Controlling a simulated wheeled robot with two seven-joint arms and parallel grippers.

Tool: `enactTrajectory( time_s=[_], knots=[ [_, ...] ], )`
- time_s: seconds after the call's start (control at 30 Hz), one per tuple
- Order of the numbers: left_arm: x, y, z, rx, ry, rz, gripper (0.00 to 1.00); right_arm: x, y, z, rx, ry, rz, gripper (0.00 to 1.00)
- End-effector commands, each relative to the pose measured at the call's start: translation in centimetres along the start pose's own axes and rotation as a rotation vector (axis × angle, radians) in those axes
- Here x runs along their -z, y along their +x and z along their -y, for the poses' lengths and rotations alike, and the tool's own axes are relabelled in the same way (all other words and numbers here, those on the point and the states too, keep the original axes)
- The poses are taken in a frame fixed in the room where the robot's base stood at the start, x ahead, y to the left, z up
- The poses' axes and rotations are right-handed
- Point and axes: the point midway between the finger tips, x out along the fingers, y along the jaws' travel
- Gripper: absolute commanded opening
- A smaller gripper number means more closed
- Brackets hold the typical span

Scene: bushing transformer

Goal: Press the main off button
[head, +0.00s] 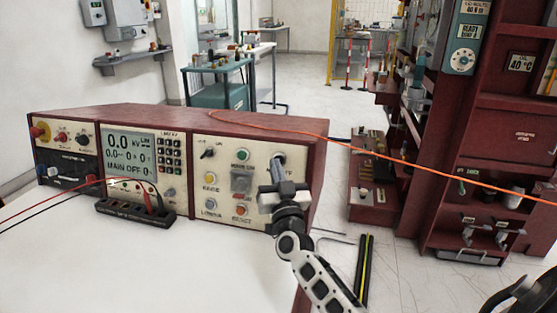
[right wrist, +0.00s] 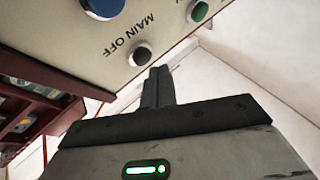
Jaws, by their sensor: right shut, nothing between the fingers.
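The main off button is a dark round button (right wrist: 141,54) beside the "MAIN OFF" label in the right wrist view, on the beige panel (head: 218,140) of the red console. In the head view my gripper covers most of it. My right gripper (head: 279,162) is shut and empty, pointing at the panel's upper right. In the right wrist view its closed fingertips (right wrist: 160,70) are close to the button, slightly to its right and below in the picture. I cannot tell whether they touch it. My left gripper is not in view.
The display (head: 130,155) shows "MAIN OFF". An orange cable (head: 400,170) runs over the console to the right. The white tabletop (head: 150,270) is mostly clear.

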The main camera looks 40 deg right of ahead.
Motion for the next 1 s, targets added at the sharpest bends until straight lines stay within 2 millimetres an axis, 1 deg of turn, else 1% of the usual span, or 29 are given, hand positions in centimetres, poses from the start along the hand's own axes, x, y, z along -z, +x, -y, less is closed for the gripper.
enactTrajectory(
  time_s=[0.2, 0.43, 0.6, 1.0],
  knots=[
    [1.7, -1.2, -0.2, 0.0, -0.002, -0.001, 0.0, 1.3, -1.2, 1.1, 0.001, 0.001, 0.003, 0.0],
    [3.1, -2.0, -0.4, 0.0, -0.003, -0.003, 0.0, 2.4, -2.8, 2.2, 0.001, 0.001, 0.003, 0.0],
    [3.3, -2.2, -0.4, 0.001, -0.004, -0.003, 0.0, 2.6, -3.4, 2.5, 0.001, 0.0, 0.0, 0.0],
    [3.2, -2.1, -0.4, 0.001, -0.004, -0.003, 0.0, 2.5, -3.4, 2.5, 0.0, 0.0, 0.0, 0.0]
  ],
)
